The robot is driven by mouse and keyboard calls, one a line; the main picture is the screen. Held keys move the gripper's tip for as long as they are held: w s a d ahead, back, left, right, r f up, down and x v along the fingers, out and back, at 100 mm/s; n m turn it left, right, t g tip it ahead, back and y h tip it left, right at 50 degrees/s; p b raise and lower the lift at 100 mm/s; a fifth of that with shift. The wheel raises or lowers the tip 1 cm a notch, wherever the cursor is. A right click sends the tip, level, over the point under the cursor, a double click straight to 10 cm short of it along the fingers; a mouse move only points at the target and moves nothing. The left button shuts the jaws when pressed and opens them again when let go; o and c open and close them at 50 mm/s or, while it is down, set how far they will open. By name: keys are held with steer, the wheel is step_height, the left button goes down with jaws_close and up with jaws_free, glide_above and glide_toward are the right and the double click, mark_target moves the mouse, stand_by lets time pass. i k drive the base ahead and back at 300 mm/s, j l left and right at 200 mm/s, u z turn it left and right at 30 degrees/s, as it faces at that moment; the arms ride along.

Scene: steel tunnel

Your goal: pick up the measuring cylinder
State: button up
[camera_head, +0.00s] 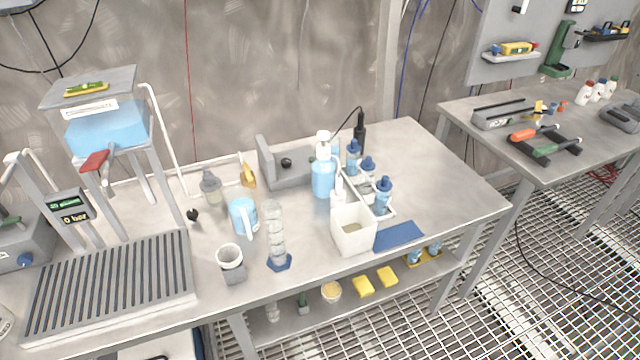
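The measuring cylinder (274,232) is clear with a blue hexagonal foot. It stands upright near the front edge of the steel table (440,170), in the middle of the picture. A grey-white cup (231,262) stands to its left. A blue jug (243,216) with a white handle stands just behind it on the left. A white square container (353,230) stands to its right. My gripper does not show in this view.
A slatted drainer (110,285) covers the table's left part. A blue wash bottle (323,170) and several blue-capped bottles (384,195) stand behind the container. A blue mat (398,236) lies to its right. The table's right end is clear. A lower shelf (320,312) holds small items.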

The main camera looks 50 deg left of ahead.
mark_target(279, 260)
steer(key=i+u, duration=0.2)
steer(key=u, duration=1.4)
steer(key=i+l+u, duration=0.1)
steer(key=l+u, duration=0.65)
steer(key=i+l+u, duration=0.1)
steer(key=l+u, duration=0.15)
steer(key=u, duration=0.15)
steer(key=l+u, duration=0.35)
steer(key=l, duration=0.4)
steer(key=k+l+u, duration=0.1)
steer(key=l, duration=0.3)
steer(key=k+l+u, duration=0.1)
steer(key=l, duration=0.3)
steer(key=k+l, duration=0.15)
steer(key=l, duration=0.25)
steer(key=k+l+u, duration=0.1)
steer(key=l, duration=0.3)
